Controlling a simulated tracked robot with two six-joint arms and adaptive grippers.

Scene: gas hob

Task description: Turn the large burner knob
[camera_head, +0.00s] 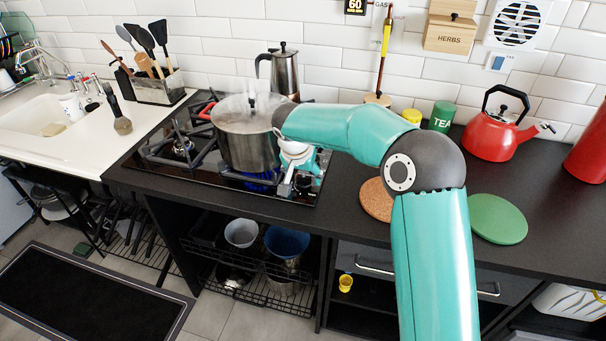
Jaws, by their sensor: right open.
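The gas hob (215,181) is set in the black counter, with its knobs at the right end, mostly hidden by my gripper. I cannot make out which knob is the large one. My right gripper (297,187) is open and points down over this knob area, just right of the pot. I cannot tell whether its fingers touch a knob. A steel pot (246,146) with a lid stands on the hob, and blue flame (258,181) shows beneath it. My left gripper is not in view.
A moka pot (284,70) stands behind my arm. A red kettle (490,134), a green tea tin (442,116), a cork mat (376,200) and a green round mat (498,219) are to the right. A utensil holder (158,88) and sink (45,115) are left.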

